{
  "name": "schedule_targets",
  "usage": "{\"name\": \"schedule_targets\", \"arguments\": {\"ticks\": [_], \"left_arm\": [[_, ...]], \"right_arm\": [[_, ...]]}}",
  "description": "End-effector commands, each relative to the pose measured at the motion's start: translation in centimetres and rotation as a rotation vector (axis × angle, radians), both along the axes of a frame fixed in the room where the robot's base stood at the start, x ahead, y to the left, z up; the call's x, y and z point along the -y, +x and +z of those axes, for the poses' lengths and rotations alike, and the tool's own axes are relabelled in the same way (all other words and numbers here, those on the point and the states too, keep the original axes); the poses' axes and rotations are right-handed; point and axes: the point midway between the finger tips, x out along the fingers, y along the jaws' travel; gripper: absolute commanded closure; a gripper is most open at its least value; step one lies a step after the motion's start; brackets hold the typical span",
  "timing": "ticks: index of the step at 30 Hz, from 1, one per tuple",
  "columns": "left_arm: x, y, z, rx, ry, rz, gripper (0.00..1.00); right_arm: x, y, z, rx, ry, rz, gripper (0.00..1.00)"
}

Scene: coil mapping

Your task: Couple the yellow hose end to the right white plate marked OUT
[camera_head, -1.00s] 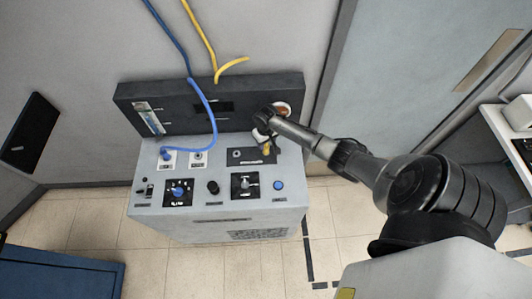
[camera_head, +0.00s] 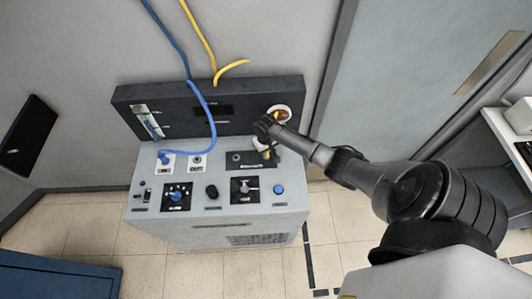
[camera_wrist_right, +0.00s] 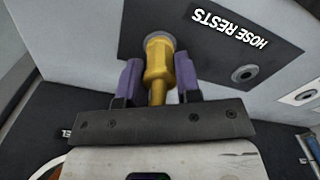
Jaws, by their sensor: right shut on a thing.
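The yellow hose end (camera_wrist_right: 158,62) sits between the two purple fingers of my right gripper (camera_wrist_right: 159,82) in the right wrist view. The gripper is shut on it. Its far tip meets the dark HOSE RESTS panel (camera_wrist_right: 205,45); I cannot tell whether it is seated or just above. In the head view my right gripper (camera_head: 264,150) is over the right end of that panel (camera_head: 236,165) and hides most of the hose end. The right white plate (camera_head: 197,168) has a bare round socket, left of the panel. My left gripper is not in view.
A blue hose (camera_head: 212,120) is coupled to the left white plate (camera_head: 165,168). A yellow hose (camera_head: 200,35) hangs behind the machine. A dark upright panel (camera_head: 235,117) backs the machine top. Knobs (camera_head: 175,196) line its front.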

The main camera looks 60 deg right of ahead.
Motion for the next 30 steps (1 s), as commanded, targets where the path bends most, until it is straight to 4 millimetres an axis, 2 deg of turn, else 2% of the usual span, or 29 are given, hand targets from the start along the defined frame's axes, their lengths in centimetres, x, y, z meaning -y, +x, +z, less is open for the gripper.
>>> {"name": "schedule_targets", "arguments": {"ticks": [2, 3, 10, 30], "left_arm": [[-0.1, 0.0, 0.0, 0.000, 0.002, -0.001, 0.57], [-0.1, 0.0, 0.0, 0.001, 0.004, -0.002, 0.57], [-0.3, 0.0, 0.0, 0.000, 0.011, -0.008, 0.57], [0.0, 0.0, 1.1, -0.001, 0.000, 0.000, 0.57]], "right_arm": [[0.0, 0.0, 0.0, 0.000, 0.000, 0.000, 0.88], [0.0, 0.0, 0.0, 0.000, 0.000, 0.000, 0.71], [0.0, 0.0, 0.0, 0.000, 0.000, 0.000, 0.93], [0.0, 0.0, 1.1, 0.000, 0.000, 0.000, 0.94]]}}
